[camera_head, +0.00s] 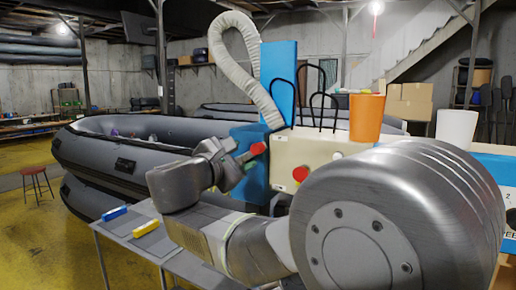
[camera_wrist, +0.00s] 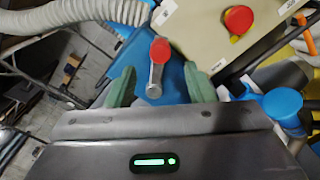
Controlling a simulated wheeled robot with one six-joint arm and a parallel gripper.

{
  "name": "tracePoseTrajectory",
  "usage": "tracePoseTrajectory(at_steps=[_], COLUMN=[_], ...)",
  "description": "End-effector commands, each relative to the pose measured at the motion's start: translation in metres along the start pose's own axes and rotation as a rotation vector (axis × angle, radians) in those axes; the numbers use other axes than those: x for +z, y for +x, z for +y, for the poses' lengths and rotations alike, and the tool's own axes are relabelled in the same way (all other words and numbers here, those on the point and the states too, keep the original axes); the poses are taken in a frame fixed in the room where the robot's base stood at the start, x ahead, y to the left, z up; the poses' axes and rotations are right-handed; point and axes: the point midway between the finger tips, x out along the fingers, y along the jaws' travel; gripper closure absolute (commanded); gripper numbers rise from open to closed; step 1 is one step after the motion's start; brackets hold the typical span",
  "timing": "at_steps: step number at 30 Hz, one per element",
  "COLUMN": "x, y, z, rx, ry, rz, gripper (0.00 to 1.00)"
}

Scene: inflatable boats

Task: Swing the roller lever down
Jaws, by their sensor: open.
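The roller lever shows in the wrist view as a grey metal arm (camera_wrist: 155,80) with a red knob (camera_wrist: 160,50), in front of a blue housing. In the head view, the red knob (camera_head: 257,149) stands at the front of the blue machine housing (camera_head: 248,136). My gripper (camera_wrist: 161,82) is open, its two green fingers on either side of the lever arm, with visible gaps to both. In the head view my gripper (camera_head: 244,163) is right at the knob, and my arm hides part of the housing.
A red button on a yellow base (camera_wrist: 238,20) sits on the cream panel (camera_head: 318,150) to the right. A ribbed hose (camera_head: 240,55) loops above. An orange cup (camera_head: 367,118) and white cup (camera_head: 456,128) stand farther right. A blue-capped part (camera_wrist: 282,105) is right of my gripper.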

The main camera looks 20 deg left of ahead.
Motion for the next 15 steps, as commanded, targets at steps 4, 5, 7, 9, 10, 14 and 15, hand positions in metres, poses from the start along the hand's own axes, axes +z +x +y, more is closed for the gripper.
tracePoseTrajectory(at_steps=[4, 5, 7, 9, 10, 14, 15], x=[0.002, 0.001, 0.002, 0.002, 0.002, 0.001, 0.001], y=[0.028, 0.033, 0.045, 0.056, 0.060, 0.075, 0.079], z=[0.000, -0.001, 0.000, 0.000, 0.000, 0.000, 0.000], rx=[-0.004, -0.004, -0.004, -0.003, -0.004, -0.003, -0.002], ry=[-0.003, -0.003, -0.001, -0.002, -0.003, -0.001, -0.001], rz=[-0.003, -0.003, -0.003, -0.003, -0.003, -0.002, -0.001], gripper=[0.52, 0.52, 0.52, 0.52, 0.52, 0.52, 0.52])
